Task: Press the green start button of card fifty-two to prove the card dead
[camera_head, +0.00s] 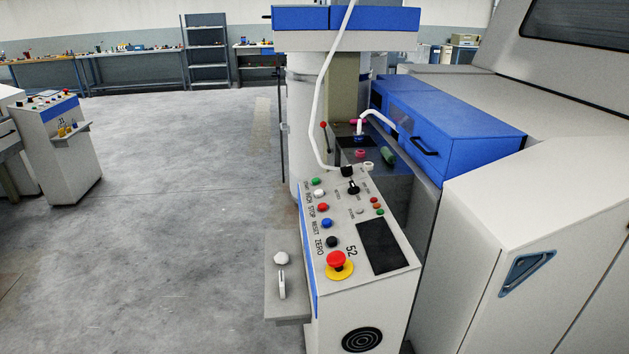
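The control console (359,275) of card fifty-two stands upright right of the middle, with "52" printed on its sloping top. Its green start button (316,181) is at the far end of the left column of buttons. Below it come a white button (319,193), a red one (322,207), a blue one (326,223) and a black one (331,242). A red mushroom stop (336,258) on a yellow disc is nearest to me. A black selector knob (353,187) and a dark screen (384,246) are on the right. Neither of my grippers is in view.
A grey side shelf (287,309) with a white knob and a white upright piece juts left from the console. A white tube (316,100) hangs down behind the start button. Blue covers (455,125) and the machine body (540,230) fill the right.

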